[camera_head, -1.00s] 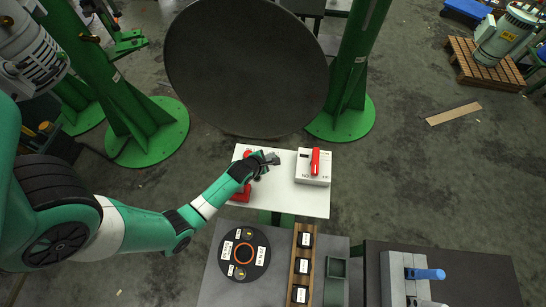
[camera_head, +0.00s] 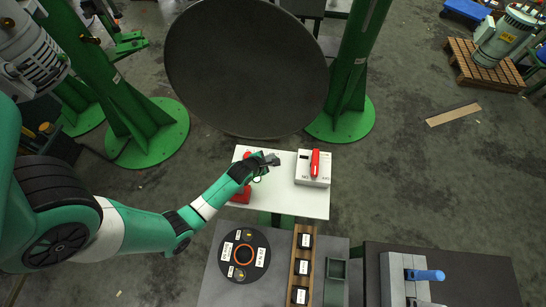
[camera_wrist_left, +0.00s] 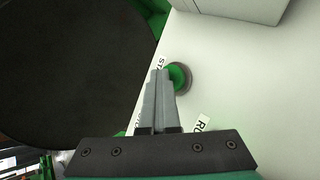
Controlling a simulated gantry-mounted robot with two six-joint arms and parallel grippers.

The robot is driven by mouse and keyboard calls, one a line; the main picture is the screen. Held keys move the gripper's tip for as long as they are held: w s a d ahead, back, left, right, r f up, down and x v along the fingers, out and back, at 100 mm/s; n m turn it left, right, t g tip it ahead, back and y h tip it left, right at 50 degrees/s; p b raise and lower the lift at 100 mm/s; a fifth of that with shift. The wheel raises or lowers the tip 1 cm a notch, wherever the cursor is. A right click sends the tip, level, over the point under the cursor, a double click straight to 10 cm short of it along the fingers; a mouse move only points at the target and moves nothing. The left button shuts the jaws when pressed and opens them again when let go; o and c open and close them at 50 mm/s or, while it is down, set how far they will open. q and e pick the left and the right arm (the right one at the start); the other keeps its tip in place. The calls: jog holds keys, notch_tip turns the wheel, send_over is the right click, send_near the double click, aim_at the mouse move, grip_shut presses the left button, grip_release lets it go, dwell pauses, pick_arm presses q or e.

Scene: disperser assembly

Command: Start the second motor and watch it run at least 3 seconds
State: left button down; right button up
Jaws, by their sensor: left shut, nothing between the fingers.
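My left gripper (camera_head: 272,160) is over the white table (camera_head: 285,210), its jaws shut and empty. In the left wrist view the shut fingertips (camera_wrist_left: 158,75) overlap or lie close beside a round green button (camera_wrist_left: 180,76) with a grey rim; contact cannot be told. A partly hidden label beginning "ST" is beside the button. A grey motor (camera_head: 35,55) is at the upper left and another (camera_head: 505,35) stands on a wooden pallet at the upper right; neither visibly shows whether it runs. My right gripper is not in view.
A white box (camera_head: 318,182) with a red handle (camera_head: 315,163) stands right of the gripper. Red parts (camera_head: 241,194) lie under my arm. A large dark disc (camera_head: 245,65) fills the upper middle. A black round plate (camera_head: 245,254) and a wooden rack (camera_head: 303,265) are in front.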

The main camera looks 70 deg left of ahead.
pick_arm(q)
jog(key=shift+s+r+p, duration=0.1)
jog(key=shift+r+p, duration=0.45)
jog(key=shift+r, duration=0.25)
notch_tip(320, 180, up, 5)
jog(key=p, duration=0.4)
jog(key=shift+r+p, duration=0.1)
jog(key=shift+p, duration=0.25)
jog(key=shift+d, duration=0.15)
